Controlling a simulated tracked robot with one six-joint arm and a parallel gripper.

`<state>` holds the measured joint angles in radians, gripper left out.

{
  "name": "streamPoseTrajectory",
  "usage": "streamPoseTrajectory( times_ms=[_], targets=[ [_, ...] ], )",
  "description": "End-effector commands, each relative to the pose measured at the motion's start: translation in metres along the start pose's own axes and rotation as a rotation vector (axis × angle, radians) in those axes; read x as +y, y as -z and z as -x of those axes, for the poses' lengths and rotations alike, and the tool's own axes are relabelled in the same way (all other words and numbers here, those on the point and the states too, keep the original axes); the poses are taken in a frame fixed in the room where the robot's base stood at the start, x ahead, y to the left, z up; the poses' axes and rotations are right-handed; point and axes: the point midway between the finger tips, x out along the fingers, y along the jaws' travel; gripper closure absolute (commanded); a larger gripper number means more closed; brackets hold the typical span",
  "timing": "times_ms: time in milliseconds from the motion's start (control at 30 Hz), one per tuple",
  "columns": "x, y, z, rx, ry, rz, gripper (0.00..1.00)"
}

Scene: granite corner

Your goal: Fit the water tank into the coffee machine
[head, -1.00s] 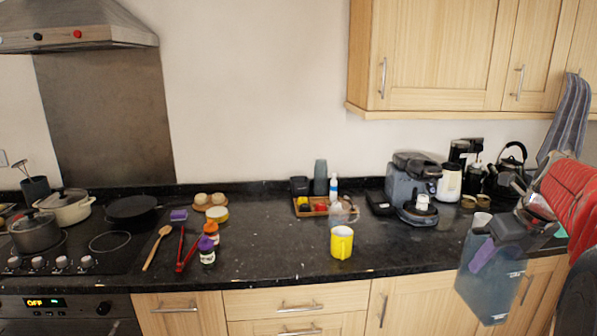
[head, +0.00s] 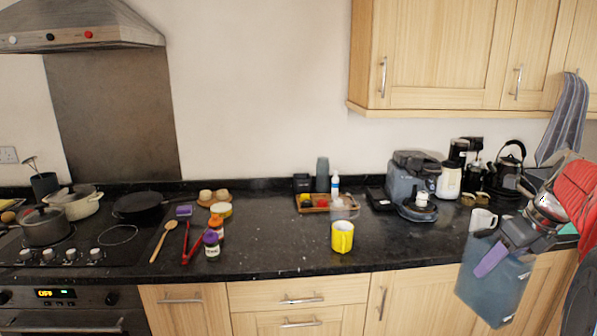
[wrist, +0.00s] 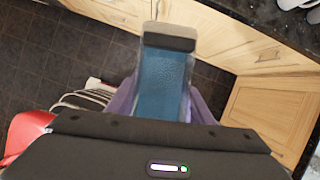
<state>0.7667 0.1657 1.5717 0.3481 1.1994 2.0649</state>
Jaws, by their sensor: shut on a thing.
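The water tank (head: 492,285) is a translucent blue-grey box, held in front of the counter at the right of the head view. It also shows in the wrist view (wrist: 163,80), with a dark band across its end. My gripper (head: 497,256), with purple fingers, is shut on the tank. The coffee machine (head: 402,178) is a dark grey machine with a round base at the front, standing on the counter left of and behind the tank. The tank is well apart from it.
A white mug (head: 483,220) stands on the counter close behind the tank. A white and black appliance (head: 449,180) and a black kettle (head: 509,165) stand right of the machine. A yellow mug (head: 342,237) stands near the front edge. The counter between the mugs is clear.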

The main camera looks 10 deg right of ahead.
Motion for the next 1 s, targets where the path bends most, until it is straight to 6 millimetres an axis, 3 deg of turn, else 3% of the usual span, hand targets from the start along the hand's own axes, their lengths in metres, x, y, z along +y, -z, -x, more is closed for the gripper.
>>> streamPoseTrajectory(
  times_ms=[567, 1000],
  targets=[
    [0.003, 0.011, 0.001, -0.003, -0.203, 0.490, 1.00],
    [0.018, 0.009, -0.023, -0.001, -0.395, 0.953, 1.00]
  ],
)
